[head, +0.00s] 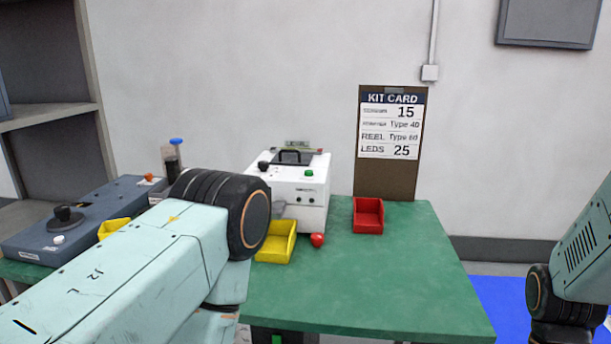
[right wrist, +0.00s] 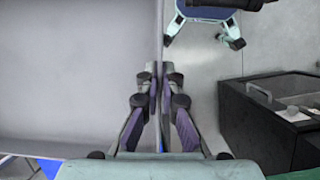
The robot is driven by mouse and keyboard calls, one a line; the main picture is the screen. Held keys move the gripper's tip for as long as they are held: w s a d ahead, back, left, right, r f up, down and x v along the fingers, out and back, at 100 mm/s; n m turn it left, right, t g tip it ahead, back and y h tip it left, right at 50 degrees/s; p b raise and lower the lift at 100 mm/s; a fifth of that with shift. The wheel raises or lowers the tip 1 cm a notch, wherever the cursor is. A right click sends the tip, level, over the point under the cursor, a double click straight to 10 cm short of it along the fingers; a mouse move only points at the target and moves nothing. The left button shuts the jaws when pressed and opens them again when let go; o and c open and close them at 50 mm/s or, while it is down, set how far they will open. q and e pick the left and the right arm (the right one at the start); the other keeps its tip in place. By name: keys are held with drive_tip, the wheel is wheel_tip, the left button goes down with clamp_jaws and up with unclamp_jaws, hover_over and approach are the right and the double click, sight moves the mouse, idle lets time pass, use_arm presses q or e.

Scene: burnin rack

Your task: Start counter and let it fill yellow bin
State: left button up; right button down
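The white counter machine (head: 312,212) stands on the green table, with a green button (head: 309,173), a black knob (head: 263,166) and small dark controls on its front. A yellow bin (head: 277,248) sits at its front, partly behind my left arm. Whether the bin holds anything cannot be told. A second yellow bin (head: 113,228) shows at the left, mostly hidden by my arm. My left arm crosses the head view, but its gripper is not visible. My right gripper (right wrist: 160,73) is shut and empty in the right wrist view, away from the counter.
A red ball-like knob (head: 317,240) is beside the yellow bin. A red bin (head: 368,217) stands right of the counter before the kit card board (head: 390,140), reading 15 and 25. A blue-grey device (head: 75,218) is at left. The table's front right (head: 400,285) is clear.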

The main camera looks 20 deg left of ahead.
idle(0.4)
use_arm(q)
clamp_jaws()
idle(0.4)
idle(1.2)
